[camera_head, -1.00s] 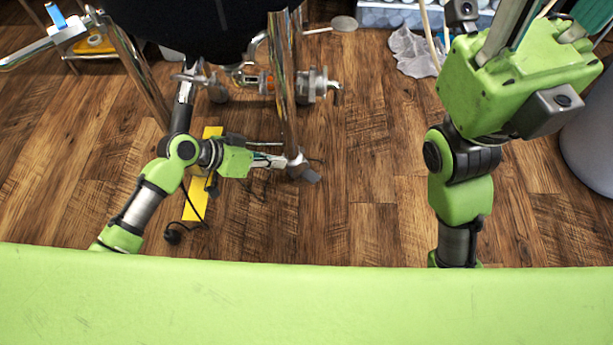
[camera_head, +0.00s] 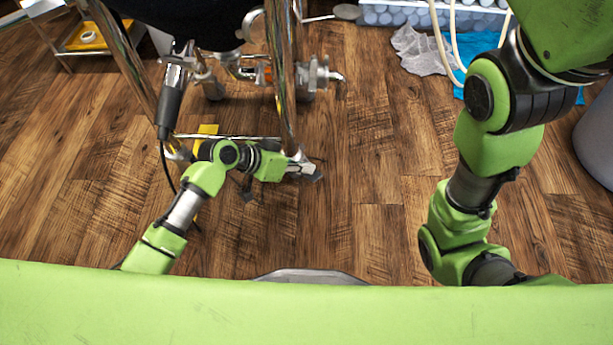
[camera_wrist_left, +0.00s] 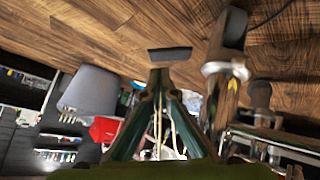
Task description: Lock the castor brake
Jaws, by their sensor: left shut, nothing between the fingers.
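The castor (camera_head: 314,176) sits at the foot of a chrome stand leg (camera_head: 284,75) in the head view. It is small there, and I cannot make out its brake lever. My left gripper (camera_head: 291,169) is shut and empty, low beside the castor; I cannot tell whether it touches. The view is turned, with the floor at the top.
A dark vessel (camera_head: 195,20) with metal valves (camera_head: 312,77) hangs between the stand legs. A low crossbar (camera_head: 225,137) runs between the legs. A yellow piece (camera_head: 206,130) lies behind my left arm. Grey and blue cloths lie at upper right. The floor in the middle is clear.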

